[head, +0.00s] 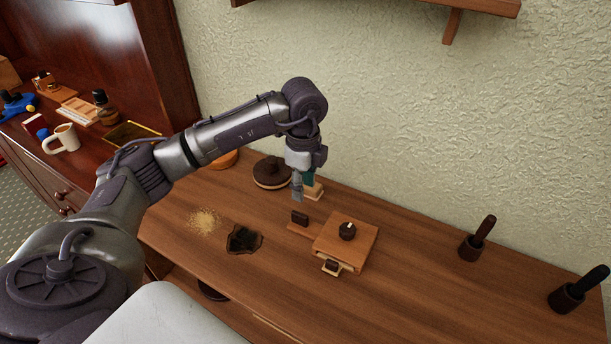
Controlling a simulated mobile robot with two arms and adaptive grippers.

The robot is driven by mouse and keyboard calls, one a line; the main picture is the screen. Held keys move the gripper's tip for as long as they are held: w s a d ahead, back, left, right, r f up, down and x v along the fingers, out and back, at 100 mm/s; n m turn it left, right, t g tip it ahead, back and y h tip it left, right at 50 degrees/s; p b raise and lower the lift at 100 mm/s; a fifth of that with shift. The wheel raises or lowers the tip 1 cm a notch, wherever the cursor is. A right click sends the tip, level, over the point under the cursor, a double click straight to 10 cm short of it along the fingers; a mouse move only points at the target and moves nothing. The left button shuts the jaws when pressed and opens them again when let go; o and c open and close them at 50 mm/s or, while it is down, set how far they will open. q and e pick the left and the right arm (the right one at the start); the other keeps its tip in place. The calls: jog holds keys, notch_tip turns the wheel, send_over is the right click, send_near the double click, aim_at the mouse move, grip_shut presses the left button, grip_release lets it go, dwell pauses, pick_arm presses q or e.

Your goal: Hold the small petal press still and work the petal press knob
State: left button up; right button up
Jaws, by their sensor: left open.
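The small petal press (361,250) is a square light-brown wooden box on the table. A round dark knob (347,231) with a pale mark sits on its top. A flat wooden plate with a dark upright grip (300,217) sticks out on its left. A small tray with a dark piece (332,266) sticks out at the front. My left gripper (297,195) points down just above and behind the dark grip, apart from the knob. It is open, and nothing shows between its fingers. My right gripper is not in view.
A dark round lidded pot (272,173) and a small block with a green part (313,189) stand behind. A dark patch (243,239) and pale crumbs (205,221) lie left. Two dark-handled tools in holders (471,248) (567,298) stand right. The table's right front is clear.

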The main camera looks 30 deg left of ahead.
aim_at(304, 215)
pick_arm(q)
notch_tip(304, 215, down, 12)
jog(key=shift+r+p, duration=0.15)
jog(key=shift+p, duration=0.55)
grip_shut()
dwell(0.9)
